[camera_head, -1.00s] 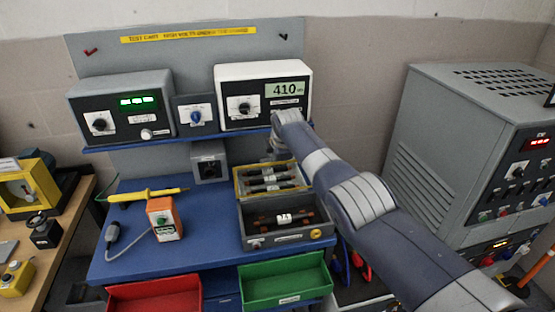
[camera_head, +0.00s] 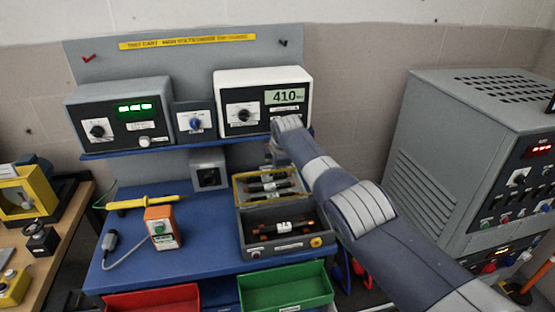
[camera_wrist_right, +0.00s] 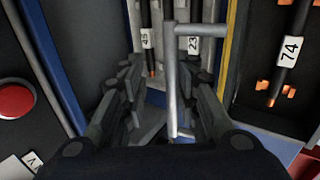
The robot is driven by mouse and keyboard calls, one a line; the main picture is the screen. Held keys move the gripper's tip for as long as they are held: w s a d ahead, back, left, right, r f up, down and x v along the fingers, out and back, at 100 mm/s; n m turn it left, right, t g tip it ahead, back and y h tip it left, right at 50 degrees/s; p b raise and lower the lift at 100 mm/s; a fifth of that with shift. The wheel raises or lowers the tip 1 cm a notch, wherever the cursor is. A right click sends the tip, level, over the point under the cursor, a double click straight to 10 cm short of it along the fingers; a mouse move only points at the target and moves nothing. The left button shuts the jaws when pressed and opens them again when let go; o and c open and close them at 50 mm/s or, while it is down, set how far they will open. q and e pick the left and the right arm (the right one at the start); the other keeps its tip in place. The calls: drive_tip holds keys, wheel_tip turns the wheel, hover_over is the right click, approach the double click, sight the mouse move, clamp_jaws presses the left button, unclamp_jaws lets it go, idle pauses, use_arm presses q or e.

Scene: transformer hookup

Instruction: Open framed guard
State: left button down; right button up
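The framed guard (camera_head: 238,190) is a yellow-edged frame over the back part of a grey box (camera_head: 285,248), with dark labelled rods behind it. In the right wrist view its yellow edge (camera_wrist_right: 229,50) stands upright, and a grey bar handle (camera_wrist_right: 171,85) shows in front of it. My right gripper (camera_head: 271,152) is at the guard's far side, mostly hidden by my arm in the head view. In the wrist view the right gripper (camera_wrist_right: 166,72) is open, its fingers on either side of the handle with gaps visible. My left gripper is not in view.
A rod labelled 74 (camera_head: 284,225) lies in the box's front part. The instrument shelf (camera_head: 185,148) is just above and behind my gripper. Green (camera_head: 287,288) and red bins are in front.

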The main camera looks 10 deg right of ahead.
drive_tip(key=shift+v, duration=6)
drive_tip(key=shift+c, duration=0.4)
